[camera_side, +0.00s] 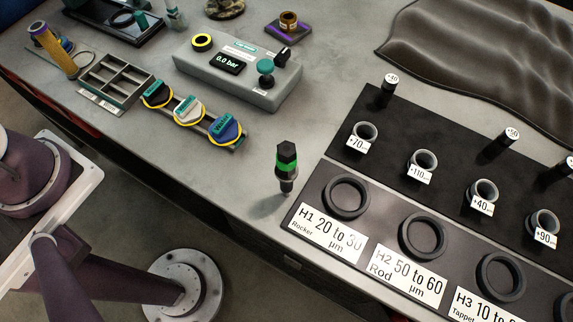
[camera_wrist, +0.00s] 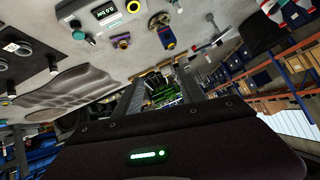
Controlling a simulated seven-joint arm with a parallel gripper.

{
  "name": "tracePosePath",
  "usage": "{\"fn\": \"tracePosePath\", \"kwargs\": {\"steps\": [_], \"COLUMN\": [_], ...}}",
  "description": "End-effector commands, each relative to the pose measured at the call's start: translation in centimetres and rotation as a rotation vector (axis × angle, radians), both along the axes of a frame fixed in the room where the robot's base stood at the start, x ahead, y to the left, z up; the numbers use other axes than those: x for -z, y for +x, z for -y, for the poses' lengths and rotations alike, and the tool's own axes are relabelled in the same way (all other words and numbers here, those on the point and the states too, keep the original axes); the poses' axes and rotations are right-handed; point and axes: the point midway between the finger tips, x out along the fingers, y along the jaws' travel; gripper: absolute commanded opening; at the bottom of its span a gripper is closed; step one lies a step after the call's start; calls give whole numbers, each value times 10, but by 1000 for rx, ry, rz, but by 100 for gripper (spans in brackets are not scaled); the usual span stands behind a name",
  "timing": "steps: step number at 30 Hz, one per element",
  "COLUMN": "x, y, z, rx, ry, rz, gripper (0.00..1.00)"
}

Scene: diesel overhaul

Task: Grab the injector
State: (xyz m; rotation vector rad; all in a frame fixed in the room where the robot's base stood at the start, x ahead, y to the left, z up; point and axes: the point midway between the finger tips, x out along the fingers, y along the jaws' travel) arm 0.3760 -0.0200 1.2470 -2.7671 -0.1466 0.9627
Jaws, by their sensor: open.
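The likely injector (camera_side: 287,167), a small part with a black hexagonal top, a green band and a dark narrow lower end, stands upright on the grey bench by the near edge, just left of the black labelled board. Nothing holds it. I cannot pick it out in the wrist view. My gripper (camera_wrist: 160,75) shows in the wrist view with its two dark fingers spread apart and nothing seen between them close up. Its fingers are outside the side view, so its distance from the injector cannot be told.
The black board (camera_side: 334,176) with rings, cups and labels lies right of the injector. A grey gauge box (camera_side: 205,72) reading 0.0 bar and a row of coloured caps (camera_side: 189,110) stand behind left. The bench (camera_side: 235,170) around the injector is clear. A grey rumpled mat (camera_side: 465,45) lies at back right.

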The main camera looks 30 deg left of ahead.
Motion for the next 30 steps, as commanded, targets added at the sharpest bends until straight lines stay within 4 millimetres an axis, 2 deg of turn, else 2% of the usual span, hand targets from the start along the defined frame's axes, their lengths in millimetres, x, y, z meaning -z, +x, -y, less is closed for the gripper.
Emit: {"fn": "tracePosePath", "kwargs": {"steps": [1,2,4,5,6,8,9,11,12,14,15,17,18,19,30], "x": [-7,-12,-23,-26,-28,-26,-22,-13,-5,9,18,31,39,48,171], "y": [20,33,58,67,75,78,74,60,46,21,1,-31,-54,-62,-59], "z": [9,17,46,62,86,126,153,191,212,239,253,268,274,275,274], "rx": [54,96,228,297,398,567,683,857,969,1128,1231,1375,1466,1492,1471], "ry": [27,39,55,54,42,9,-23,-84,-129,-200,-250,-329,-382,-403,-399], "rz": [67,114,219,257,300,342,354,344,325,273,226,138,68,38,47], "gripper": [47,47,47,47,47,47,47,47,47,47,47,47,47,47,47]}}
